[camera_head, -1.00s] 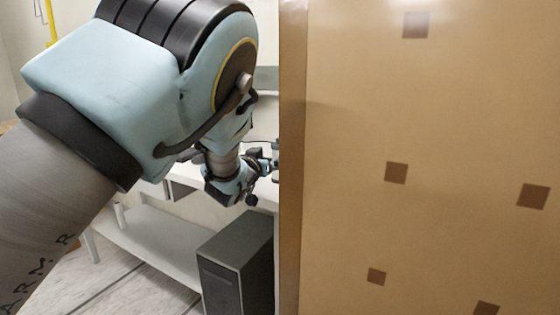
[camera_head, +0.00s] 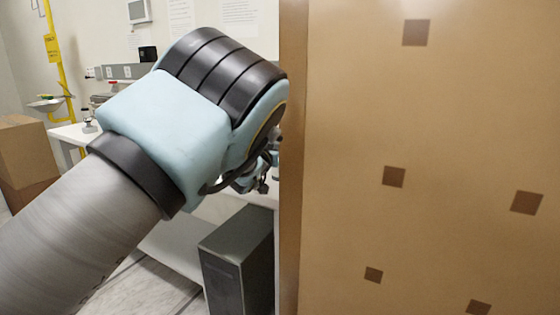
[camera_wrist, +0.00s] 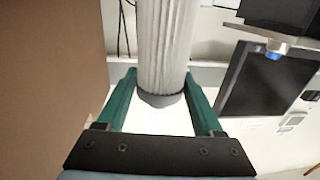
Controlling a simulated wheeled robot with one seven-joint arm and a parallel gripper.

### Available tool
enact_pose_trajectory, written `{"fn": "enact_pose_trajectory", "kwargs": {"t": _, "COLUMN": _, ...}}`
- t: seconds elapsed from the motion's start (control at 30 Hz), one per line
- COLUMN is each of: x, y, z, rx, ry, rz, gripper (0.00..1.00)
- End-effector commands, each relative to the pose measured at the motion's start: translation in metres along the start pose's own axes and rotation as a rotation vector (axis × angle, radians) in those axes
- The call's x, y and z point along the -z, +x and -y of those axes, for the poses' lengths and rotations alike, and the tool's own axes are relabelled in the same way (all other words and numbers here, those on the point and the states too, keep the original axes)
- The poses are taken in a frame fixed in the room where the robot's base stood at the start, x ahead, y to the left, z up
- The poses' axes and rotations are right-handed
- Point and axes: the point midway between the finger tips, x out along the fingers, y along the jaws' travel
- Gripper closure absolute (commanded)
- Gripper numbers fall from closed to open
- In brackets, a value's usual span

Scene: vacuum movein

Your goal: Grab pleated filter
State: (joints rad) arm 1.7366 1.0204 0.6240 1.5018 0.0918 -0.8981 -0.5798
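The pleated filter (camera_wrist: 163,40) is a pale, ribbed cylinder with a dark grey end cap, seen at the top middle of the wrist view. Its upper part runs out of the picture. My gripper (camera_wrist: 160,82) has two green fingers, apart, one on each side of the filter's capped end. The gaps beside the filter are narrow, and I cannot see clear contact. In the head view my arm covers the left half, and only a small part of its far end shows beside the box edge. I cannot make out the filter there.
A large tan box (camera_head: 450,120) with brown squares fills the right of the head view; a brown surface (camera_wrist: 50,70) flanks my gripper. A dark computer tower (camera_head: 235,260) stands low. A dark monitor-like panel (camera_wrist: 265,80) is right of the filter. Another box (camera_head: 25,160) stands far left.

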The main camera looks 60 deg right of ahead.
Motion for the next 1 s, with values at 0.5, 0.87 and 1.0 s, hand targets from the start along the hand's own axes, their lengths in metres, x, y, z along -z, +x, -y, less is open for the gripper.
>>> {"fn": "enact_pose_trajectory", "kwargs": {"t": 0.5, "x": 0.000, "y": 0.000, "z": 0.000, "rx": 0.000, "ry": 0.000, "rz": 0.000, "gripper": 0.91}}
{"fn": "enact_pose_trajectory", "kwargs": {"t": 0.87, "x": 0.004, "y": 0.000, "z": 0.000, "rx": 0.000, "ry": -0.001, "rz": -0.003, "gripper": 1.00}}
{"fn": "enact_pose_trajectory", "kwargs": {"t": 1.0, "x": 0.021, "y": 0.000, "z": 0.000, "rx": 0.000, "ry": -0.002, "rz": -0.005, "gripper": 1.00}}
